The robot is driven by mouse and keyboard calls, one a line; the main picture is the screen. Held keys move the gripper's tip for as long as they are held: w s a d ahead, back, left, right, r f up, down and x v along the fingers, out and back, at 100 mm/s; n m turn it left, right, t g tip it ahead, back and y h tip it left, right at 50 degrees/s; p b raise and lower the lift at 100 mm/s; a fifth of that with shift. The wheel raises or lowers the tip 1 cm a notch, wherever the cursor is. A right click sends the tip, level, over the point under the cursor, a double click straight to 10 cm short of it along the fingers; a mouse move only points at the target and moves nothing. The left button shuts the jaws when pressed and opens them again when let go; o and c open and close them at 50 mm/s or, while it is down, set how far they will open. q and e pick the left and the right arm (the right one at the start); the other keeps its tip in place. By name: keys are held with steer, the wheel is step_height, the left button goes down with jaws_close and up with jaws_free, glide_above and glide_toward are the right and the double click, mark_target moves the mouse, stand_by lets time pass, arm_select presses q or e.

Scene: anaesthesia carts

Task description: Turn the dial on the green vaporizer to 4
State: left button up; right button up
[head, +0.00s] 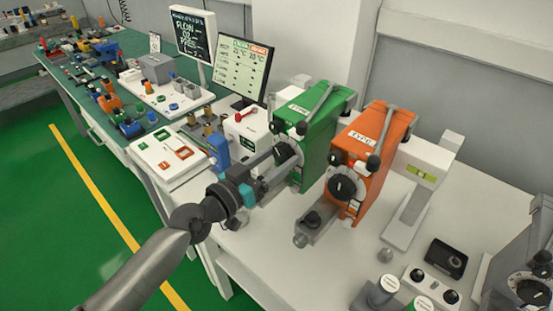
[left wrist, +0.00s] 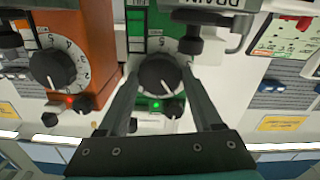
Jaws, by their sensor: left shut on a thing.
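The green vaporizer (head: 312,135) stands upright on the white worktop, left of the orange one in the head view. Its black dial (head: 286,153) is on the lower front and partly hidden by my gripper. My left gripper (head: 272,160) reaches it from the left. In the left wrist view the dial (left wrist: 157,74) sits between the two fingers of my left gripper (left wrist: 159,78), which is shut on it. A pale numbered scale shows above the dial, partly covered, and I cannot tell the setting. A small green light (left wrist: 155,104) glows below the dial. My right gripper is out of view.
The orange vaporizer (head: 367,150) stands close on the right, with its own dial (head: 344,187). A monitor (head: 242,70) and a blue bottle-like item (head: 219,152) are to the left. The worktop's front edge lies below my wrist.

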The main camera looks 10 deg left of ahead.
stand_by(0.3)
arm_select(q)
steer(key=o, duration=1.4)
steer(key=shift+b+v, duration=1.25)
steer(key=shift+v, duration=6.4)
steer(key=shift+r, duration=0.1)
